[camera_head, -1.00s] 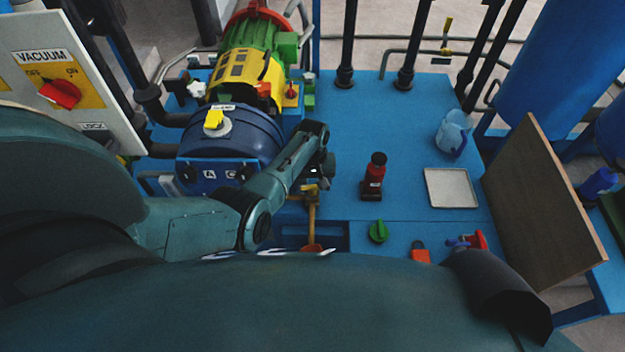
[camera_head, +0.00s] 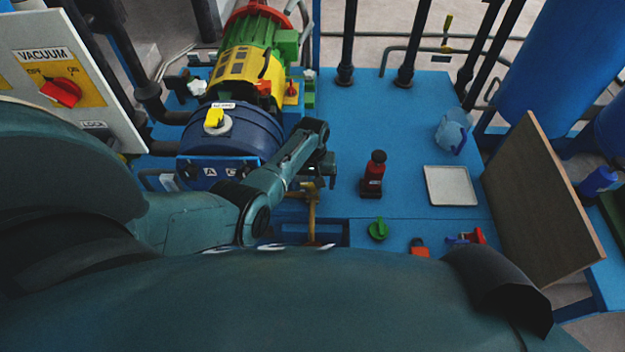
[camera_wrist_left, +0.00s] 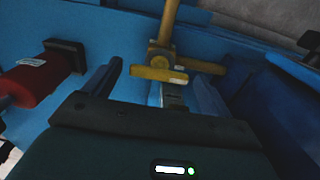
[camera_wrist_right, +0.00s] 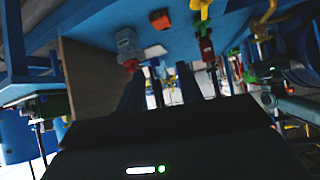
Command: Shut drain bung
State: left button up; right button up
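A brass, T-shaped fitting (camera_head: 312,205) with a downward pipe stands just right of the blue vessel (camera_head: 230,140); I take it to be the drain bung's part, but cannot tell for sure. In the left wrist view its cross bar (camera_wrist_left: 160,74) lies just beyond my left fingertips. My left gripper (camera_head: 318,176) is close to it, partly hidden by its own wrist. In the left wrist view the left gripper (camera_wrist_left: 155,82) has its fingers apart with nothing clearly held. My right gripper (camera_wrist_right: 162,88) has its fingers apart and is outside the head view.
A red bottle-like part (camera_head: 373,175) stands on the blue deck right of the fitting and shows large in the left wrist view (camera_wrist_left: 35,80).

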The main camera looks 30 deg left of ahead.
pick_arm(q)
notch_tip(320, 180, up, 13)
jog(key=shift+r+p, duration=0.1)
jog(key=shift+p, duration=0.45)
dwell(0.6)
